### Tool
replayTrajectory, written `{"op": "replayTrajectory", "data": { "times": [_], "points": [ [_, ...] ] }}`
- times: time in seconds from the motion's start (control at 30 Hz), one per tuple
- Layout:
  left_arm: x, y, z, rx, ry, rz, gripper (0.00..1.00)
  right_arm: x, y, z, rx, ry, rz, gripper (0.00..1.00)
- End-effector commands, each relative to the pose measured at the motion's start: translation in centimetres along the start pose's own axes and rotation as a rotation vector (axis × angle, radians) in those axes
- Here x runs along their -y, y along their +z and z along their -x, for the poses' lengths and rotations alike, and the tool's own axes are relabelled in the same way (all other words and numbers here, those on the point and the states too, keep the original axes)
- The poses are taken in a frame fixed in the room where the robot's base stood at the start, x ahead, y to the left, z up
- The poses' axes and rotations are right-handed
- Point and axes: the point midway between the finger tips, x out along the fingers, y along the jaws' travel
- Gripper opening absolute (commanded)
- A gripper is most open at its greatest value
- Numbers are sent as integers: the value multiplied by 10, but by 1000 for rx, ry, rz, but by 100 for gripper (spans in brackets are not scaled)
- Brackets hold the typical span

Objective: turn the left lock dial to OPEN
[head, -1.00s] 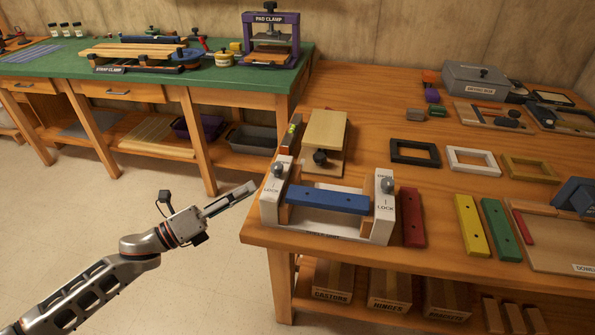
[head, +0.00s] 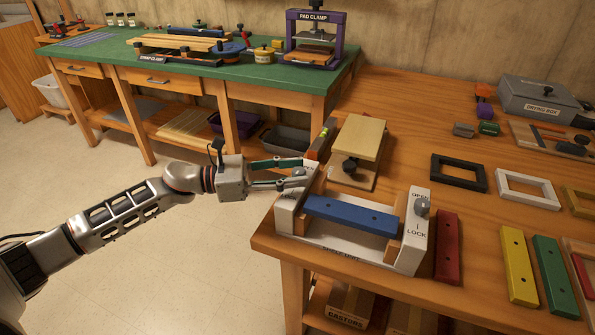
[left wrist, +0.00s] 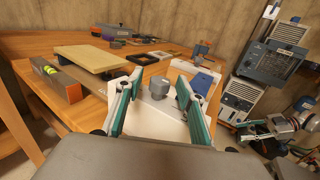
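The shelf unit jig (head: 345,252) has a white block at each end with a blue bar (head: 350,214) between them. The left lock dial (head: 299,172) is a grey knob on the left block, partly covered by my left gripper (head: 297,174). In the left wrist view the dial (left wrist: 158,88) stands between the two spread fingers, apart from both. Its pointing is too small to read. The right lock dial (head: 422,208) sits on the right block between OPEN and LOCK. What looks like my right gripper (left wrist: 262,132) shows small in the left wrist view, its fingers unclear.
A wooden clamp block (head: 356,140) and a level (head: 321,138) lie just behind the left block. Red (head: 447,245), yellow (head: 518,265) and green (head: 553,275) bars lie to the right. The bench's front left corner is near my arm.

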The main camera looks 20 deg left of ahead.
Motion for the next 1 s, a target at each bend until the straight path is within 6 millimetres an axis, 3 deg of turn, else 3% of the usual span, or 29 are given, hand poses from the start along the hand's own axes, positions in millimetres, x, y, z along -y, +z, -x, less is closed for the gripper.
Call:
{"op": "replayTrajectory", "data": {
  "times": [0.13, 0.4, 0.57, 1.0],
  "points": [
    [0, 0, -10, 1, -1, 1, 38, 0, 0, 0, 0, 1, -1, 40],
    [0, 0, -11, 0, 0, 2, 38, 0, 1, 1, 2, 1, -3, 40],
    [0, 0, -11, 0, 0, 2, 0, 0, 2, 1, 3, 1, -3, 40],
    [1, 5, -11, 3, 54, -2, 0, -6, -12, 3, -16, 11, 3, 40]
  ]
}}
